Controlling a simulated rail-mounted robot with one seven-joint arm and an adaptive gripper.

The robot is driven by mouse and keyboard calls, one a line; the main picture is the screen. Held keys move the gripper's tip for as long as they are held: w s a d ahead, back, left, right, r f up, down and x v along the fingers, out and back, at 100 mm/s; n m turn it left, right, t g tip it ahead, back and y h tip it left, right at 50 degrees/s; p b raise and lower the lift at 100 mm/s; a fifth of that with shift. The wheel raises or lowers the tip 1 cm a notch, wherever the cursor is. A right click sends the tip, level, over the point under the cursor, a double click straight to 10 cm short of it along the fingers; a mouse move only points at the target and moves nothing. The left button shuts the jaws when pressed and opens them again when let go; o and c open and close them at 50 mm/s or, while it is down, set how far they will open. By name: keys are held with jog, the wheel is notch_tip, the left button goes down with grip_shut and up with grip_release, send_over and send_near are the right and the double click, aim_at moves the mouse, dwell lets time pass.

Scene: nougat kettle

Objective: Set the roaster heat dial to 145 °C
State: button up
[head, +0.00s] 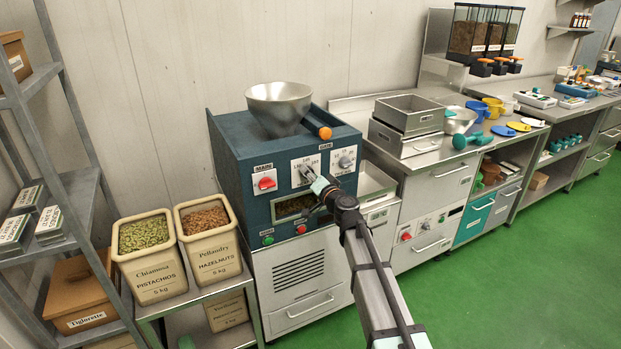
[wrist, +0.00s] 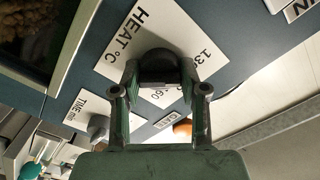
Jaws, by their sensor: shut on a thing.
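The roaster (head: 229,158) is a dark blue cabinet with a steel hopper on top. Its heat dial (wrist: 158,60) is a dark round knob on a white plate (wrist: 124,48) marked HEAT °C. In the wrist view, numbers that look like 130 and 160 show beside the knob; others are covered, and I cannot read the dial's setting. My gripper (wrist: 160,76) is shut on the dial, one finger on each side. In the head view, my gripper (head: 313,181) reaches the roaster's front at the heat plate and partly hides it.
The red MAIN switch (head: 265,183) is left of the heat plate, and another dial (head: 345,161) is right of it. An orange gate knob (head: 325,132) sticks out above. Bins of pistachios (head: 150,275) and hazelnuts (head: 212,258) stand at left. Green floor (head: 480,285) is clear at right.

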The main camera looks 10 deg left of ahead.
jog(key=m+b, duration=0.2)
jog(key=m, duration=0.2)
jog(key=shift+f, duration=0.1)
jog(key=m+b, duration=0.1)
jog(key=m, duration=0.3)
jog(key=shift+w+m, duration=0.1)
jog(key=shift+m, duration=0.2)
dwell(0.3)
jog(key=o, duration=1.1)
jog(key=shift+o, duration=0.2)
jog(key=v, duration=1.2)
